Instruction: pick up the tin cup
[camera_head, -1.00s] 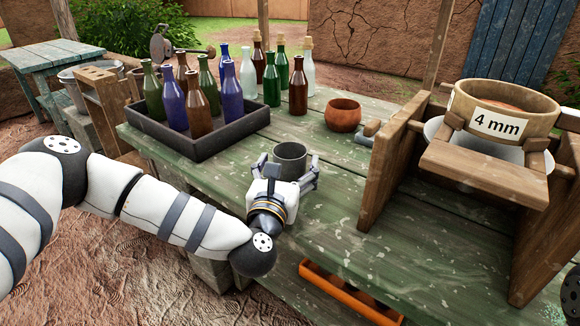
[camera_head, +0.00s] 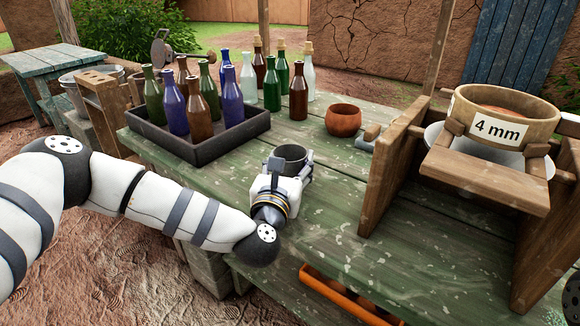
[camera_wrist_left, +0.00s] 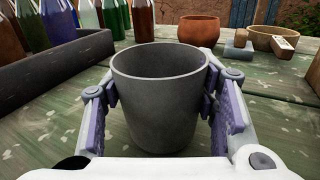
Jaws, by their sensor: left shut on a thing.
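The tin cup (camera_head: 291,155) is a dark grey, open-topped cup standing upright on the green table, partly hidden behind my gripper in the head view. In the left wrist view the cup (camera_wrist_left: 158,98) fills the space between the fingers. My left gripper (camera_head: 291,166) is shut on the cup, with one finger pad against each side. The gripper also shows in the left wrist view (camera_wrist_left: 160,100). I cannot make out any gap between the cup's base and the table. My right gripper is not in view.
A dark tray (camera_head: 199,149) of several bottles stands to the left behind the cup. More bottles (camera_head: 299,92) and a clay pot (camera_head: 343,120) stand farther back. A wooden frame with a "4 mm" sieve (camera_head: 505,115) stands on the right. The tabletop (camera_head: 330,195) right of the cup is clear.

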